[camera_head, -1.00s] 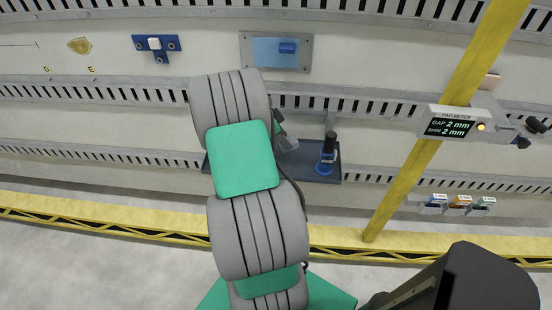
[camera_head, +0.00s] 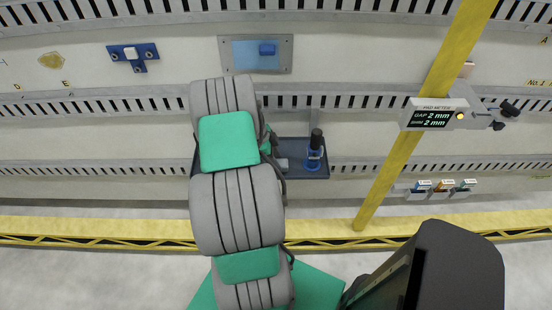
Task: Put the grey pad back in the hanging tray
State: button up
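A dark blue-grey tray (camera_head: 312,173) hangs on the lower rail, partly behind my arm. A blue stand with a black knob (camera_head: 315,150) stands on it. I cannot tell the grey pad apart in this view. My arm covers the middle of the picture. Only a small part of my wrist or gripper (camera_head: 268,140) shows at the arm's right edge, in front of the tray's left part. Its fingertips are hidden, and so is whatever may be between them.
A pad meter (camera_head: 435,115) showing gap 2 mm and shim 2 mm sits by a slanted yellow post (camera_head: 404,150). A blue plate on a grey mount (camera_head: 245,54) and a blue bracket (camera_head: 132,56) are on the upper panel. A yellow rail (camera_head: 90,228) runs along the bottom.

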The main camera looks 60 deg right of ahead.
jog(key=o, duration=0.4)
jog(key=shift+o, duration=0.2)
jog(key=b+v, duration=0.2)
jog(key=v, duration=1)
jog(key=w+a+r+n+t+h, duration=0.1)
jog(key=w+a+r+n+t, duration=0.1)
jog(key=w+a+r+n, duration=0.35)
jog(key=w+a+r+n+t, duration=0.1)
jog(key=w+a+r+n, duration=0.2)
jog(key=w+a+n, duration=0.45)
jog(key=s+a+r+n+t+y, duration=0.1)
jog(key=s+a+r+n+t, duration=0.1)
jog(key=a+n, duration=0.7)
jog(key=s+a+r+n+t+y, duration=0.2)
jog(key=a+n, duration=0.7)
jog(key=a, duration=1)
jog(key=shift+s+a+r+t, duration=0.2)
jog(key=shift+s+a+t, duration=0.1)
jog(key=shift+s, duration=0.25)
jog(key=shift+d, duration=0.1)
